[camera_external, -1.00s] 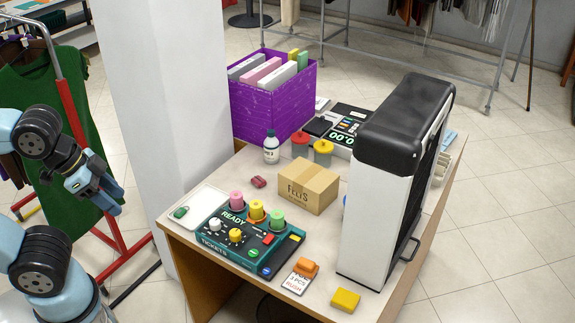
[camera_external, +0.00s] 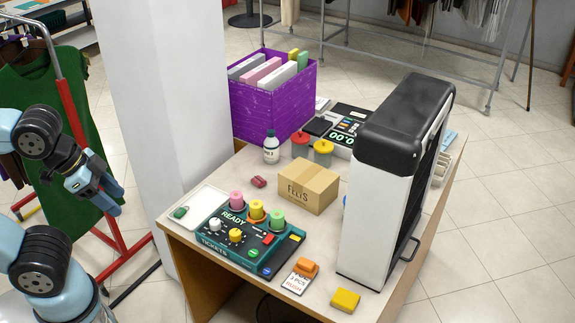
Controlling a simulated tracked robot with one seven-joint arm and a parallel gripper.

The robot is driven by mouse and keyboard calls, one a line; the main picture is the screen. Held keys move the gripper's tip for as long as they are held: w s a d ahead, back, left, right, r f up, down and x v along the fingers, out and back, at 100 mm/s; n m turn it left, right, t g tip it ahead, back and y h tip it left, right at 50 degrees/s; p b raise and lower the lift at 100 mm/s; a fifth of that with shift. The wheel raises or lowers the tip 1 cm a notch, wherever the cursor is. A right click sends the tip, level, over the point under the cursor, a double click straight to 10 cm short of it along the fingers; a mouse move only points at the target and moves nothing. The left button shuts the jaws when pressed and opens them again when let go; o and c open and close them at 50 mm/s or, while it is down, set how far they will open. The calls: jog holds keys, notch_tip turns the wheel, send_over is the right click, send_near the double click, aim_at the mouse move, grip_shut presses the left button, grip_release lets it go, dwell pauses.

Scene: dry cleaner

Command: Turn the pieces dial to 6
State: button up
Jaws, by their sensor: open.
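The teal tickets machine (camera_external: 250,237) sits at the front left of the desk, with READY and TICKETS lettered on it. On its panel are a white dial (camera_external: 215,225) and a yellow dial (camera_external: 235,235); which one is the pieces dial, and their settings, are too small to read. A card (camera_external: 298,283) reading "3 PCS RUSH" lies to the right of the machine. My gripper (camera_external: 107,203) is open and empty at the left, in front of the green garment and well apart from the desk.
A felts box (camera_external: 308,186), a purple bin (camera_external: 272,97), a bottle (camera_external: 271,147) and a tall black-and-white unit (camera_external: 397,178) share the desk. A white pillar (camera_external: 165,110) stands between my arm and the bin.

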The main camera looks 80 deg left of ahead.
jog(key=shift+o, duration=0.6)
jog(key=shift+w, duration=0.2)
jog(key=n+g, duration=0.6)
jog(key=n, duration=2.3)
send_over(235, 231)
notch_tip(235, 231, down, 17)
notch_tip(235, 231, down, 14)
jog(key=shift+a+r, duration=0.1)
jog(key=shift+r, duration=0.05)
jog(key=shift+c, duration=0.3)
jog(key=c, duration=1)
jog(key=shift+o, duration=0.2)
